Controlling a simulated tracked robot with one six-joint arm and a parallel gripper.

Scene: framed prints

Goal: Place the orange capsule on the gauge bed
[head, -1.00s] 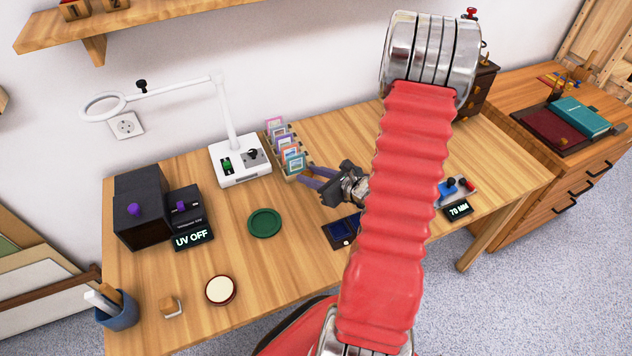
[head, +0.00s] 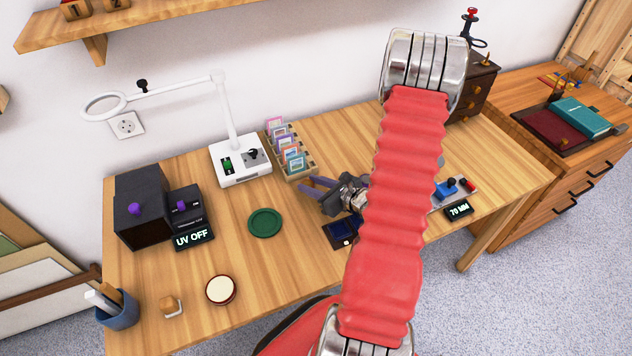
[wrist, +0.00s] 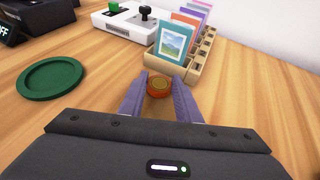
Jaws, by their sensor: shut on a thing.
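My gripper (head: 312,188) is low over the middle of the wooden table, just in front of the print rack. In the wrist view its purple fingers are shut on the orange capsule (wrist: 158,87), a small round thing with a golden top. The capsule cannot be made out in the head view. A device with blue and red parts (head: 447,190), which looks like the gauge, stands at the right behind a "70 MM" display (head: 458,210). My red arm hides its left part, so its bed is not clearly visible.
The wooden rack with small framed prints (head: 298,174) stands close beyond the fingers. A green round dish (head: 265,223) lies to the left, and a dark blue tray (head: 335,236) lies in front of my gripper. A white lamp base (head: 240,160) stands behind.

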